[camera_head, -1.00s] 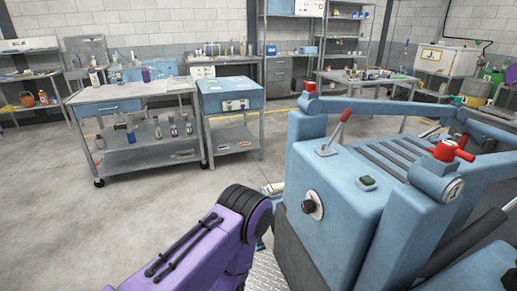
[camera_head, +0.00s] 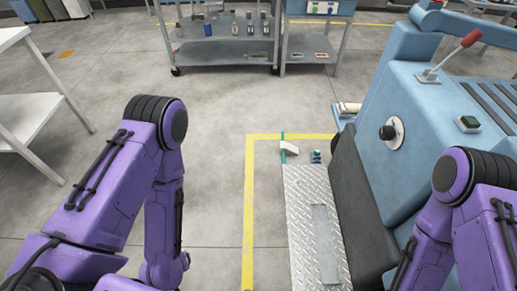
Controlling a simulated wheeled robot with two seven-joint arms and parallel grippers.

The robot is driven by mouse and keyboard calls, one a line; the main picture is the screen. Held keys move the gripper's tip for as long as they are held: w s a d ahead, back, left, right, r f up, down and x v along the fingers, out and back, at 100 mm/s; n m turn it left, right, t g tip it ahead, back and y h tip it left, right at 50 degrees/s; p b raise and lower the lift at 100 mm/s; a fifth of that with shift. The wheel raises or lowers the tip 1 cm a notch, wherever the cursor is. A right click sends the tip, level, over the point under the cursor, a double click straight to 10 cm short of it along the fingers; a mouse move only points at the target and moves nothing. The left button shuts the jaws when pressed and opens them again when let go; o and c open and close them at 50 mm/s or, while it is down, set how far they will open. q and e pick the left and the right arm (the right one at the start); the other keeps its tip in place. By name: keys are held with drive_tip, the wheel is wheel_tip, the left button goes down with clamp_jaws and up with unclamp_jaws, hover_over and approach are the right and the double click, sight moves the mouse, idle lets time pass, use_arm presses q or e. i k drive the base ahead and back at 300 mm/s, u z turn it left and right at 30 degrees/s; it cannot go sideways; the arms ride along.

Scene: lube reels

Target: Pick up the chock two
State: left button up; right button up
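A small white wedge-like piece (camera_head: 289,147) with a teal upright strip lies on the floor by the yellow line, just beyond the metal tread plate. A smaller dark teal piece (camera_head: 316,156) sits right of it, close to the blue machine. I cannot tell which of these, if either, is chock two. My purple left arm comes in at the left and its forearm runs down out of the bottom edge. My purple right arm is at the lower right, in front of the machine. Neither gripper shows, and both arms are well short of the small pieces.
The blue machine (camera_head: 410,95) with a red-handled lever fills the right side. A diamond tread plate (camera_head: 303,225) lies along its base. A yellow floor line (camera_head: 249,205) runs beside it. A workbench with bottles (camera_head: 215,54) stands behind; a white table (camera_head: 30,115) is at left. Mid floor is clear.

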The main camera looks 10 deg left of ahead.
sight(286, 148)
drive_tip(key=u, duration=0.1)
drive_tip(key=k, duration=0.5)
drive_tip(key=u, duration=1.4)
drive_tip(key=i, duration=3.3)
drive_tip(key=z, duration=3.55)
